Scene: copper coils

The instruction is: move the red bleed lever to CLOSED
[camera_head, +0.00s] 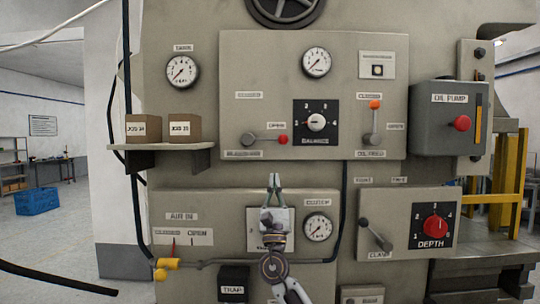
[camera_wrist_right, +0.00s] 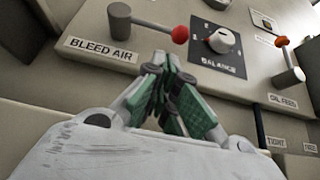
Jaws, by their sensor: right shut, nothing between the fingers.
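The red-knobbed bleed lever (camera_head: 283,140) is on the upper panel, above the BLEED AIR label (camera_head: 241,154). It points right from its grey pivot, just under the OPEN label (camera_head: 276,125). Another label (camera_head: 248,95), blurred but probably CLOSED, is above the pivot. In the right wrist view the lever's red knob (camera_wrist_right: 180,34) shows above the fingertips. My right gripper (camera_head: 274,178) is shut and empty, below the lever and apart from it; its green fingers (camera_wrist_right: 162,62) meet at the tips. My left gripper is out of view.
The BALANCE dial (camera_head: 316,122) is right of the lever, then the orange-knobbed oil feed lever (camera_head: 375,110), pointing up. A shelf (camera_head: 165,147) with two boxes juts out on the left. The OIL PUMP box (camera_head: 448,120) protrudes on the right. A lower panel is behind my gripper.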

